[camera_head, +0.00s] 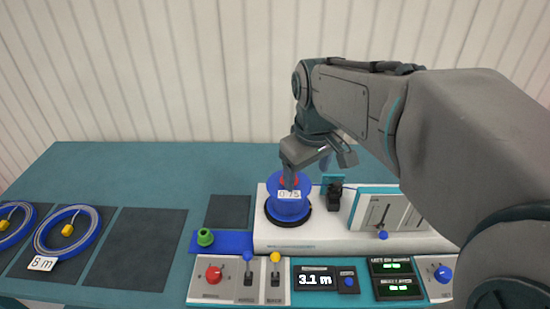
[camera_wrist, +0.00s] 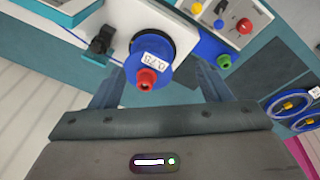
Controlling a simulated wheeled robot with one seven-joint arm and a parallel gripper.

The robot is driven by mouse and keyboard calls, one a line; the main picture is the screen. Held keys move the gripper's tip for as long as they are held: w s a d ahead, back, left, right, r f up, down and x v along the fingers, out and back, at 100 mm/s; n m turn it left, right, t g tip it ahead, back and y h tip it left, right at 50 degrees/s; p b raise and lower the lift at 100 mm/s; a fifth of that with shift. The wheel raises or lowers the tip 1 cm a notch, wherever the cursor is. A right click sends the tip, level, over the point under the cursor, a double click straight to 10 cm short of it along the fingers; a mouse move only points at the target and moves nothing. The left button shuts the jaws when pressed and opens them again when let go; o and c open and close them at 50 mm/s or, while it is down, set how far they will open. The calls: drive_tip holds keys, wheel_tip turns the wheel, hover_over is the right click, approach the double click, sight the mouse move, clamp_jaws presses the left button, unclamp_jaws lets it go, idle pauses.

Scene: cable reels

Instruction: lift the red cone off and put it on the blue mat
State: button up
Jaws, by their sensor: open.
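The red cone (camera_wrist: 146,79) sits on top of the blue reel (camera_wrist: 157,53), which bears a white label reading 0.75. In the head view the reel (camera_head: 288,204) stands on the white machine, and the red cone (camera_head: 289,181) is mostly hidden behind my gripper. My gripper (camera_wrist: 160,85) is open, with its two fingers apart and the cone between them in the wrist view. I cannot tell how far the tips are from the cone. The blue mat (camera_head: 232,242) lies left of the machine with a green cone (camera_head: 205,237) on its left part.
A black clamp-like part (camera_head: 334,195) stands right of the reel. A control panel (camera_head: 236,279) with a red knob and levers lies in front. Coiled blue cables (camera_head: 68,231) lie on dark mats at left. An empty dark mat (camera_head: 137,247) is beside them.

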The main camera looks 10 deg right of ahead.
drive_tip(key=w+f+n+g+b, duration=0.15)
drive_tip(key=w+n, duration=0.45)
drive_tip(key=w, duration=0.8)
drive_tip(key=shift+g, duration=0.35)
drive_tip(key=f, duration=0.7)
drive_tip(key=shift+w+f, duration=0.25)
drive_tip(key=shift+f, duration=0.15)
drive_tip(key=shift+w+f+p, duration=0.2)
drive_tip(key=shift+f+p, duration=0.7)
drive_tip(key=shift+f, duration=1.85)
drive_tip(key=c, duration=1.1)
